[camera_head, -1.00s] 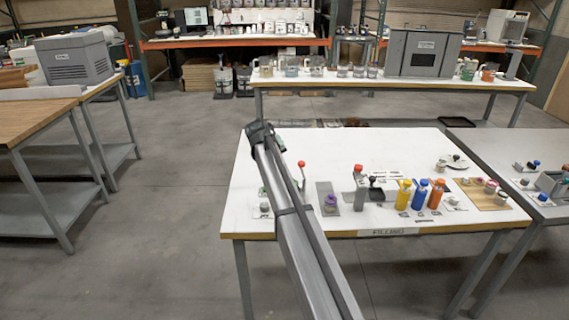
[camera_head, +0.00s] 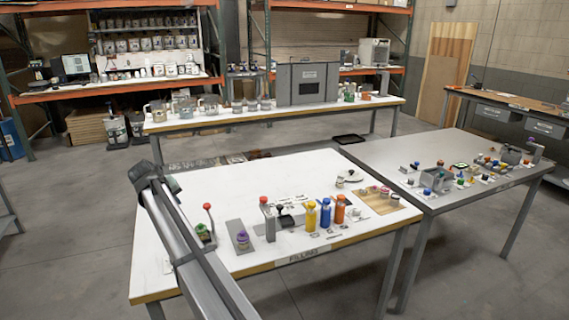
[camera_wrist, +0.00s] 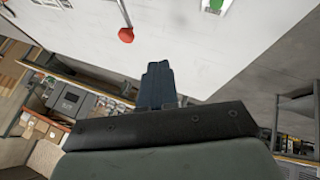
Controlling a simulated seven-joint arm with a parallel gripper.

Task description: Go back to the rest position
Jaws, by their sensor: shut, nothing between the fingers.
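My gripper shows in the wrist view (camera_wrist: 158,82), its dark fingers closed together with nothing between them. The white filling table (camera_head: 185,272) lies beyond the fingers in that view, with a red knob (camera_wrist: 126,35) near its top. In the head view my arm reaches up from the bottom over the left part of this table. The arm's end is at the table's far left edge, and the fingertips are hidden there. Yellow (camera_head: 311,214), blue (camera_head: 325,213) and orange (camera_head: 340,209) bottles stand upright near the table's front edge, right of my arm.
A purple-topped jar (camera_head: 242,240) and a red-knobbed lever (camera_head: 208,207) stand close to my arm. A grey table (camera_head: 440,205) with many small parts adjoins on the right. A long bench (camera_head: 215,119) with beakers and a grey box (camera_head: 307,84) stands behind. Floor at left is open.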

